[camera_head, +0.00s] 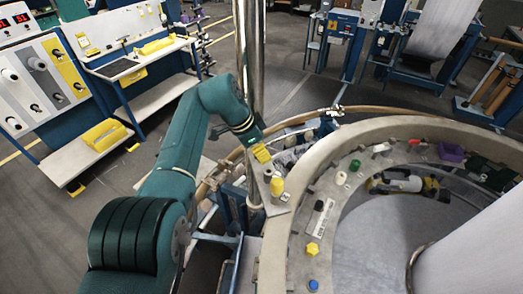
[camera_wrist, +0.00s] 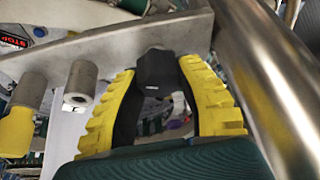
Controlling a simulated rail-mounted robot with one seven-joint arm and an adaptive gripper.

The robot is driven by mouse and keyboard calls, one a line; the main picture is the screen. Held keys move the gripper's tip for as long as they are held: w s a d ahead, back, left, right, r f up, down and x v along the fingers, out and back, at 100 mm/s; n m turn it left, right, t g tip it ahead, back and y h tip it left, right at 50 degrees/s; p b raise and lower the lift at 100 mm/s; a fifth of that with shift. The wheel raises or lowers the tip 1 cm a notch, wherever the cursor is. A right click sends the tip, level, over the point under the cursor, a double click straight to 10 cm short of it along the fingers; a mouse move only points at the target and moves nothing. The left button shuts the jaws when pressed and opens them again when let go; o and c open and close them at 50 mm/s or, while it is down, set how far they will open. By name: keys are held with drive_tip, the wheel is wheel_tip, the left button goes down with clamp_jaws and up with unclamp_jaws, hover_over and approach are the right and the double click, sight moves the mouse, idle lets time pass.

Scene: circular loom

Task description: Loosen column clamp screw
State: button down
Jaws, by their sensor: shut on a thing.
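The column clamp screw (camera_wrist: 157,72) shows in the wrist view as a dark, blocky head at the edge of a grey metal clamp plate (camera_wrist: 115,45). My gripper (camera_wrist: 158,78) has yellow ribbed fingers with black inner pads, one on each side of the screw head, and is shut on it. The shiny steel column (camera_wrist: 270,80) rises close to the right of my fingers. In the head view, my gripper (camera_head: 261,153) is beside the column (camera_head: 250,60), at the loom's near left side. The screw itself is hidden there.
Two grey stubs (camera_wrist: 80,82) stick out from the plate, one yellow-tipped. A yellow knob (camera_head: 277,187) stands beside my gripper in the head view. The loom ring (camera_head: 273,250) curves to the right with small parts on it. A workbench (camera_head: 130,55) stands at the left.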

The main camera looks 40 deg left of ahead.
drive_tip(key=shift+f+n+b, duration=0.25)
drive_tip(key=shift+n+b, duration=0.55)
drive_tip(key=shift+b, duration=0.05)
drive_tip(key=c, duration=1.8)
unclamp_jaws()
drive_tip(key=shift+n+y+b, duration=0.35)
drive_tip(key=shift+n+y, duration=0.05)
drive_tip(key=shift+n, duration=0.1)
drive_tip(key=shift+r+n+y, duration=0.15)
drive_tip(key=shift+n+y, duration=0.15)
drive_tip(key=shift+n, duration=0.6)
drive_tip(key=n+y+p, duration=0.1)
drive_tip(key=n+p, duration=0.3)
drive_tip(key=shift+r+n+y, duration=0.1)
drive_tip(key=shift+n+y, duration=0.2)
drive_tip(key=shift+y, duration=0.1)
drive_tip(key=n+y+p, duration=0.1)
drive_tip(key=n+p, duration=0.1)
drive_tip(key=n, duration=0.1)
drive_tip(key=shift+a+f+n+g+y+p, duration=0.1)
drive_tip(key=shift+f+n+g+y+p, duration=0.2)
drive_tip(key=shift+n+p, duration=0.5)
drive_tip(key=shift+n, duration=0.3)
